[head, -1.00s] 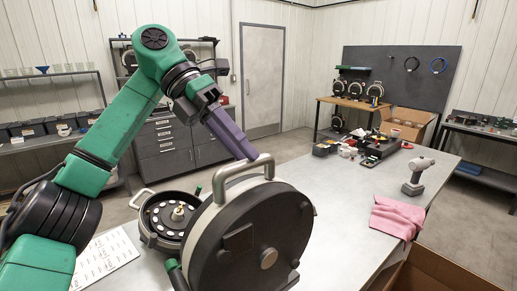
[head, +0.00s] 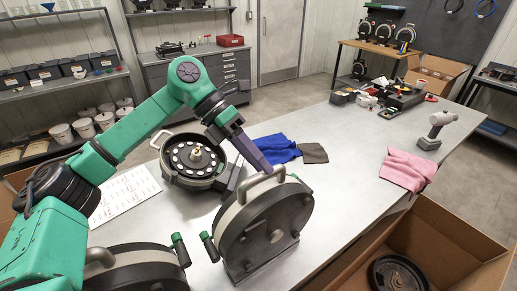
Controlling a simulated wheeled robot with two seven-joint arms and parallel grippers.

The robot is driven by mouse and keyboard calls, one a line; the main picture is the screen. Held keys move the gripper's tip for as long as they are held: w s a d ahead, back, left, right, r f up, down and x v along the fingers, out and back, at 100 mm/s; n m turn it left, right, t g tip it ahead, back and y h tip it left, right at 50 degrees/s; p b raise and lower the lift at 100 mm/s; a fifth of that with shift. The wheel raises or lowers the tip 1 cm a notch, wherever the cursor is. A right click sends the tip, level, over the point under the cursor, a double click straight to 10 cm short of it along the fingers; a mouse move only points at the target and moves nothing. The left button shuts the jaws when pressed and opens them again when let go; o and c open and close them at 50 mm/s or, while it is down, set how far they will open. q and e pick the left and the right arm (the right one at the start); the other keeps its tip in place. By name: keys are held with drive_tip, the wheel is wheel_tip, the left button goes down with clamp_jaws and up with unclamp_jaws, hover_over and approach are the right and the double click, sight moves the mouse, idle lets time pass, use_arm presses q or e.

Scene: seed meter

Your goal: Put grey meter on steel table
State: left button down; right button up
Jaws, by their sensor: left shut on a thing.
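The grey meter (head: 262,232), a round dark-faced drum with a light grey rim and loop handle, stands upright at the near edge of the steel table (head: 345,135). My left gripper (head: 264,172) comes down from above and is shut on its handle. The foot of the meter is at or just above the table top; I cannot tell if it touches. My right gripper is not in view.
An opened meter (head: 193,160) lies behind left, beside a white sheet (head: 125,195). Another meter (head: 135,268) is at the bottom left. Blue cloth (head: 275,149), pink cloth (head: 408,170) and a drill (head: 436,130) lie farther off. A cardboard box (head: 440,225) holds a dark disc at right.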

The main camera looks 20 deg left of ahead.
use_arm(q)
drive_tip(key=c, duration=0.8)
unclamp_jaws()
drive_tip(key=shift+s, duration=0.1)
drive_tip(key=shift+o, duration=0.4)
drive_tip(key=shift+s+d, duration=0.1)
drive_tip(key=shift+d, duration=0.05)
drive_tip(key=p+v, duration=0.4)
drive_tip(key=v, duration=0.8)
